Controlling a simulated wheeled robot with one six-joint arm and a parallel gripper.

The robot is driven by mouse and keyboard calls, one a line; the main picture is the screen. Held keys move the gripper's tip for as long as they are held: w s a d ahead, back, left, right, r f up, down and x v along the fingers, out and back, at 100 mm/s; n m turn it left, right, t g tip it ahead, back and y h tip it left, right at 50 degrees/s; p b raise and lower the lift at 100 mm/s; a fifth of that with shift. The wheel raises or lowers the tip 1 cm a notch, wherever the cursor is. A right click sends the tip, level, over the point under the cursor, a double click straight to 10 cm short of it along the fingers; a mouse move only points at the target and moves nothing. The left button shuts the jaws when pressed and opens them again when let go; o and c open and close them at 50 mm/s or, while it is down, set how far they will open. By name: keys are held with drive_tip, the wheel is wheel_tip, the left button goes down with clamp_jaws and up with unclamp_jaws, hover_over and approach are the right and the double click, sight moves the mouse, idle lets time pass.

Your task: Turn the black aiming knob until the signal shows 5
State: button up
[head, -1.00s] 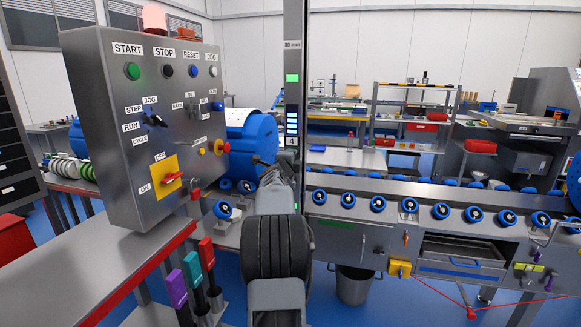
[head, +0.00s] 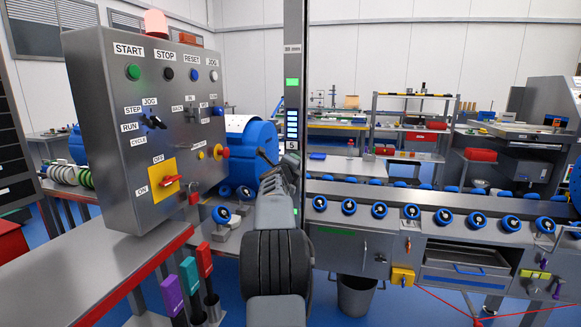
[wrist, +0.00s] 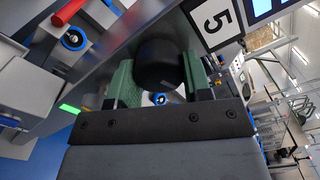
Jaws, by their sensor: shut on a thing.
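The black aiming knob (wrist: 158,65) sits between the two green-lined jaws of my gripper (wrist: 158,82) in the wrist view. The jaws are shut on its sides. In the head view my gripper end (head: 268,172) is at the tall grey post, and the knob cannot be made out there behind my arm.
A grey control panel (head: 105,100) with buttons and a yellow switch plate stands left of my arm. A grey bench (head: 95,275) with a red edge lies below it. A roller conveyor (head: 400,225) with blue-rimmed rollers runs right. A bin (head: 356,297) stands on the floor.

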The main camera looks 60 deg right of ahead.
drive_tip(key=shift+s+r, duration=0.15)
drive_tip(key=shift+r, duration=0.1)
drive_tip(key=o, duration=0.7)
drive_tip(key=shift+d+f, duration=0.1)
drive_tip(key=shift+d, duration=0.05)
drive_tip(key=shift+o, duration=1.1)
drive_tip(key=shift+f, duration=0.1)
drive_tip(key=b+v, duration=0.1)
drive_tip(key=v, duration=1.3)
drive_tip(key=shift+b, duration=0.4)
drive_tip(key=shift+w, duration=0.2)
